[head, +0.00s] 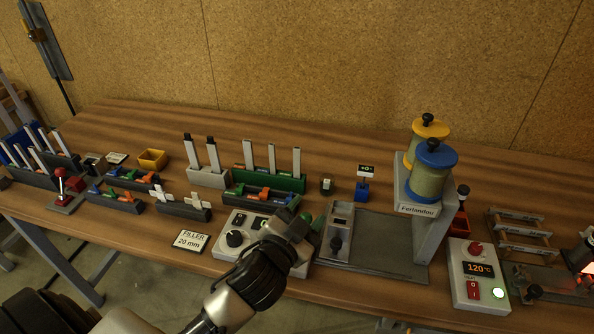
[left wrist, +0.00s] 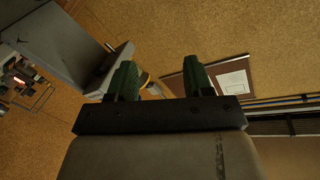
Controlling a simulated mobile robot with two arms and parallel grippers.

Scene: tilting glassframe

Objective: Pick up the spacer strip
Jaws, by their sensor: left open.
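Upright light strips stand in holders on the bench; which one is the spacer strip I cannot tell. Two dark-tipped strips (head: 213,155) stand in a grey block (head: 208,179). Several pale strips (head: 271,158) stand in a green block (head: 285,184). More strips (head: 38,159) stand in holders at the far left. My left gripper (head: 312,222) is over the front of the bench, right of and nearer than these blocks, touching none of their strips. In the left wrist view its two green fingers (left wrist: 161,80) are apart with nothing between them. My right gripper is out of view.
A grey dial box (head: 235,238) lies beside my left gripper. A grey stand with yellow and blue-topped drums (head: 430,178) rises to the right. A 120° control box (head: 478,272) and a "FILLER 20 mm" card (head: 192,241) sit near the front. Small trays with coloured clips (head: 112,201) lie left.

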